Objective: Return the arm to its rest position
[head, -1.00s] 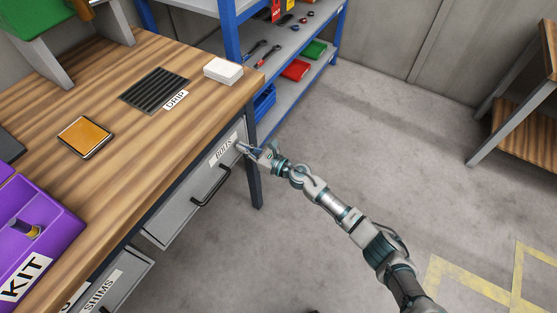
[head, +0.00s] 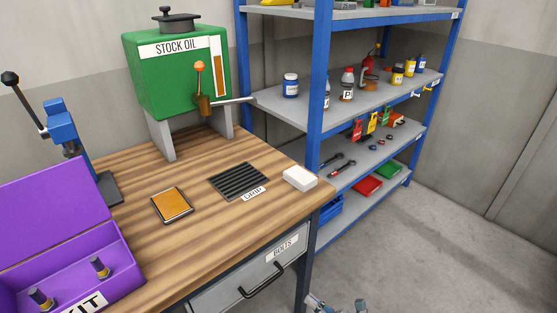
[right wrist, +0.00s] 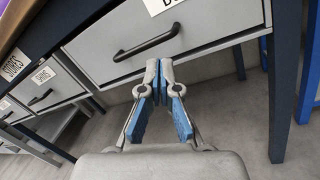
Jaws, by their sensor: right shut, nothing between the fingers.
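My right gripper (head: 315,298) shows at the bottom edge of the head view, to the right of the workbench's BOLTS drawer. In the right wrist view the two blue-padded fingers (right wrist: 160,68) meet at their tips, with nothing between them. They appear in front of a grey drawer (right wrist: 185,40) with a black handle; I cannot tell the exact gap. Most of my right arm is out of the head view. My left arm and gripper are not in view.
The wooden workbench (head: 215,238) carries a purple kit box (head: 60,225), a green oil tank (head: 170,80), an orange pad (head: 171,204) and a white block (head: 300,178). A blue shelf rack (head: 320,110) stands behind. Open floor (head: 430,250) lies to the right.

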